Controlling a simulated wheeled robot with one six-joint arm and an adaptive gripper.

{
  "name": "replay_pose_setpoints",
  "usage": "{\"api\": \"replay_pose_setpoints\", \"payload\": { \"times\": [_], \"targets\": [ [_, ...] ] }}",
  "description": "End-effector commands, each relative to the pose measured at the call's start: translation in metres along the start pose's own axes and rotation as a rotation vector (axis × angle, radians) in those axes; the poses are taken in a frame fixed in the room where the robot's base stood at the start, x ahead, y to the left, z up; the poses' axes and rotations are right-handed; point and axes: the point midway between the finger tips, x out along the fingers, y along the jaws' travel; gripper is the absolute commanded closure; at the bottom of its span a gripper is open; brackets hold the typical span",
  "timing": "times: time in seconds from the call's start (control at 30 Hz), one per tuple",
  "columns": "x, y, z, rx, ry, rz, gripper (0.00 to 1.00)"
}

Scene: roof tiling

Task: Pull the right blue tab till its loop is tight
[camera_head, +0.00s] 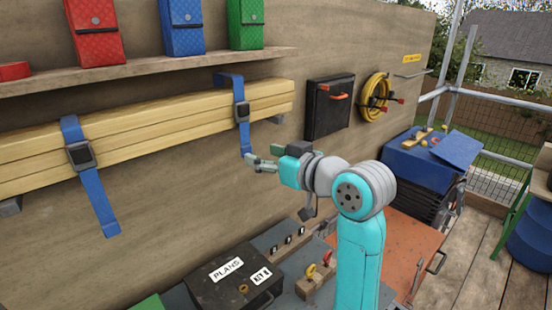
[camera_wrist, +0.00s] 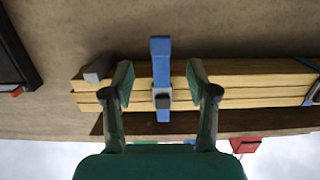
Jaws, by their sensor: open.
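The right blue strap runs over the bundle of yellow timber boards (camera_head: 150,125) through a grey buckle (camera_head: 241,112). Its top (camera_head: 229,79) rises above the boards. The right blue tab (camera_head: 246,140) hangs below the buckle. In the wrist view, the tab (camera_wrist: 160,46) points up the picture, with the buckle (camera_wrist: 162,99) below it. My gripper (camera_head: 264,160) is open just right of the tab's lower end. In the wrist view, my gripper's fingers (camera_wrist: 160,76) stand either side of the strap, with gaps on both sides. I cannot tell its depth from the tab.
A left blue strap (camera_head: 103,210) hangs from its own buckle. A shelf (camera_head: 150,70) with red, blue and green cases is above. A black wall box (camera_head: 329,108) and yellow hose coil (camera_head: 375,98) are to the right. A black PLANS case (camera_head: 232,280) lies below.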

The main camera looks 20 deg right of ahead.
Motion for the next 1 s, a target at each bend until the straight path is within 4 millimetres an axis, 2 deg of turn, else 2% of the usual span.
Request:
{"api": "replay_pose_setpoints", "payload": {
  "times": [0.2,0.4,0.6,0.87,0.93,1.0],
  "targets": [
    [0.038,-0.001,0.0,0.0,-0.001,-0.003,0.42],
    [0.062,0.0,0.0,0.0,0.0,-0.001,0.42],
    [0.072,0.0,0.0,-0.001,0.0,-0.001,0.42],
    [0.073,0.0,0.0,-0.001,0.001,0.0,0.42],
    [0.073,0.0,0.0,-0.001,0.001,0.0,0.54],
    [0.073,0.0,0.0,-0.001,0.001,0.0,0.72]
  ]
}}
